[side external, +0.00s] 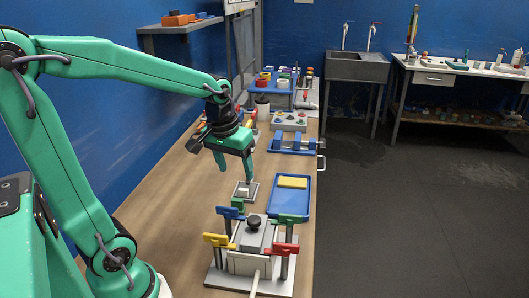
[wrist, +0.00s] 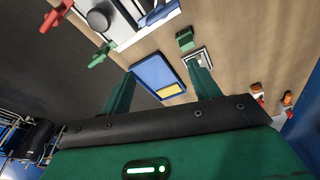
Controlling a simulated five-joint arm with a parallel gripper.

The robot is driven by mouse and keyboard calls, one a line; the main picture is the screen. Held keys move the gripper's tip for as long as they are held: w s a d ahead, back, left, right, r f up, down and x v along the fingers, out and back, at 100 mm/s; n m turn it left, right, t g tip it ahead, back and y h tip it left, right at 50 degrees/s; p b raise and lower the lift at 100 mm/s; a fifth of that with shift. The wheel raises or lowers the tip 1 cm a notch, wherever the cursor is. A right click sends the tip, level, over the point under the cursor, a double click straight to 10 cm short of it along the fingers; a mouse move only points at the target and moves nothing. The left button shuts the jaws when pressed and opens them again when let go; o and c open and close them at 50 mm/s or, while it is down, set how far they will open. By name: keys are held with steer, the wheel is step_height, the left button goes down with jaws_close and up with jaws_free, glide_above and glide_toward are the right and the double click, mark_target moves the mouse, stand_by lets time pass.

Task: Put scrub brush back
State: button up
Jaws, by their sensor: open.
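A small green block (wrist: 184,40), which may be the scrub brush, lies on the wooden bench in the wrist view; it also shows small and dark in the side view (side external: 237,203). Bristles cannot be made out. It is beside a small grey square holder with a pale middle (side external: 246,191), also in the wrist view (wrist: 197,56). My gripper (side external: 236,174) is open and empty above the bench near the holder. In the wrist view its two fingers (wrist: 162,71) are wide apart, and the right one partly covers the holder. The block is beyond the fingertips.
A blue tray (side external: 307,200) with a yellow sponge (side external: 292,182) lies right of the holder. The cell on a white base (side external: 216,273), with several coloured clamps and a black knob, stands close in front. Other fixtures fill the bench's far end. Bare bench lies to the left.

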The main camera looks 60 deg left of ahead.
steer(key=s+d+r+m+t, duration=0.3)
steer(key=s+d+r+m, duration=0.1)
steer(key=s+d, duration=0.3)
steer(key=shift+s+d+m+h, duration=0.15)
steer(key=shift+s+m+h, duration=0.15)
steer(key=shift+s+m, duration=0.5)
steer(key=shift+s, duration=0.15)
